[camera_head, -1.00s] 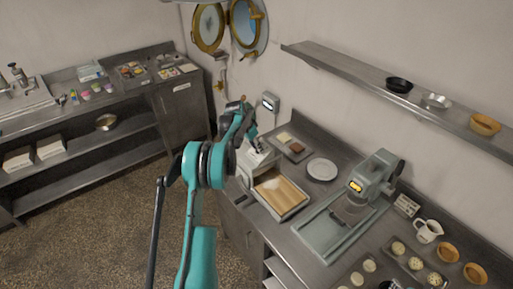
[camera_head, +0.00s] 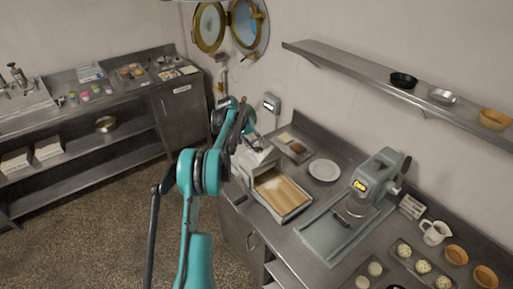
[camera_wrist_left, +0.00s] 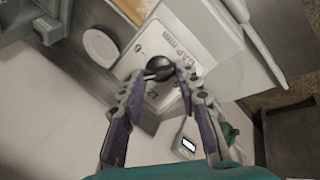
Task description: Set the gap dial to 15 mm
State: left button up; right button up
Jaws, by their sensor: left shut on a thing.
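The gap dial (camera_wrist_left: 159,68) is a round black knob on a white plate (camera_wrist_left: 165,45) with printed markings, of which a 12 is legible in the left wrist view. The plate is on the light grey machine (camera_head: 256,160), which shows in the head view. My left gripper (camera_wrist_left: 159,76) has its fingertips on either side of the knob and is shut on it. In the head view the left gripper (camera_head: 254,143) is at the top of the machine, small and partly hidden by my arm. The dial's setting cannot be read. My right gripper is not in view.
A tray with a wooden-looking surface (camera_head: 281,194) extends from the machine. A white plate (camera_head: 324,170) and a grey press (camera_head: 375,180) stand to the right on the counter. A small wall box with a display (camera_head: 271,103) is behind. A shelf (camera_head: 375,78) runs above.

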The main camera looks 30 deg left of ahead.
pick_arm(q)
jog(key=n+b, duration=0.1)
jog(key=n, duration=0.2)
jog(key=n+b, duration=0.1)
jog(key=n, duration=0.2)
jog(key=shift+s+a+f+t+h, duration=0.1)
jog(key=shift+s+a+t+h, duration=0.1)
jog(key=shift+t+h, duration=0.15)
jog(key=n+b, duration=0.1)
jog(key=n, duration=0.5)
jog(key=shift+n+t+b, duration=0.35)
jog(key=shift+n, duration=0.05)
jog(key=n, duration=0.3)
jog(key=n+t+b, duration=0.1)
jog(key=n, duration=0.2)
jog(key=shift+s+d+f+n, duration=0.1)
jog(key=shift+s+n, duration=0.1)
jog(key=shift+n, duration=0.1)
jog(key=n+y+b, duration=0.1)
jog(key=n, duration=0.4)
jog(key=shift+s+d+n, duration=0.1)
jog(key=shift+n, duration=0.3)
jog(key=o, duration=1.1)
jog(key=v, duration=1.2)
jog(key=shift+s, duration=0.15)
